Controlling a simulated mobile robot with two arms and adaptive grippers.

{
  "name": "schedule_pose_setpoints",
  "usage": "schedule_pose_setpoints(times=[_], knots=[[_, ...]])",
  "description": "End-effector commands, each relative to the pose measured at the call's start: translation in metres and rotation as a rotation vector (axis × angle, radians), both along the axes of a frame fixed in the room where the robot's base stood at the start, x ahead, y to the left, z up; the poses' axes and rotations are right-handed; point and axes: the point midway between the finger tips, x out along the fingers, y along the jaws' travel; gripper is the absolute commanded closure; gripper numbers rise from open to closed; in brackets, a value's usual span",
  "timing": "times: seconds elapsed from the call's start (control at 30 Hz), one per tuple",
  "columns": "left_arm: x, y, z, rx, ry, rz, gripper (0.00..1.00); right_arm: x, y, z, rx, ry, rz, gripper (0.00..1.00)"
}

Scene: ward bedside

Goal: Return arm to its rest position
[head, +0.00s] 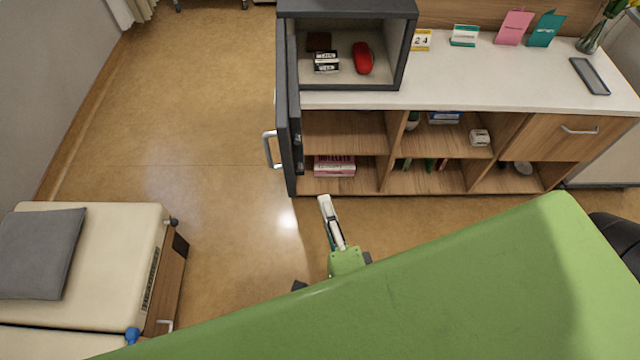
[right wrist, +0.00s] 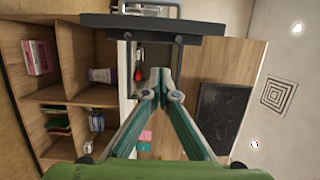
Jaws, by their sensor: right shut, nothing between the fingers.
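My right gripper (head: 324,203) points away from me, in front of the bedside cabinet's open shelves. Its fingers also show in the right wrist view (right wrist: 162,76), where the tips come together with nothing between them. Part of my right arm is hidden behind my own large green body part in the head view. My left gripper is in neither view.
A dark grey box (head: 400,45) stands on the white-topped shelf unit (head: 460,77). Its door (head: 288,110) stands open towards me, left of the gripper. A bed (head: 115,250) is at left. Bare floor (head: 190,120) lies between bed and door.

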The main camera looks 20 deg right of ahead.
Motion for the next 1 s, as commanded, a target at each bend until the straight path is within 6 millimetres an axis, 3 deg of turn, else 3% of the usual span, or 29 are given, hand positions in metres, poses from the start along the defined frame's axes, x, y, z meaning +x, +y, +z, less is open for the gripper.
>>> schedule_pose_setpoints(times=[0.17, 0.4, 0.53, 0.67, 0.77, 0.87, 1.0], knots=[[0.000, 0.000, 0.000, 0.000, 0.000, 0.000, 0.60, -0.017, 0.001, 0.000, -0.001, 0.001, 0.001, 1.00], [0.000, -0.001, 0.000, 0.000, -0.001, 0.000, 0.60, -0.019, 0.002, -0.001, -0.003, 0.001, 0.002, 1.00], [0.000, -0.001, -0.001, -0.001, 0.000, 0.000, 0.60, -0.019, 0.011, -0.026, -0.070, 0.048, 0.044, 1.00], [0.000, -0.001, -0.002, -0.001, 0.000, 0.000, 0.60, -0.025, 0.030, -0.098, -0.255, 0.179, 0.165, 1.00], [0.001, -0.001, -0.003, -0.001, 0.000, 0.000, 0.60, -0.040, 0.041, -0.172, -0.450, 0.312, 0.298, 1.00], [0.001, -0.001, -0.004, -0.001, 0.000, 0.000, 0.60, -0.064, 0.041, -0.245, -0.641, 0.445, 0.439, 1.00], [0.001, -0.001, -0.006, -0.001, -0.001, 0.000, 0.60, -0.112, 0.022, -0.340, -0.893, 0.632, 0.655, 1.00]])
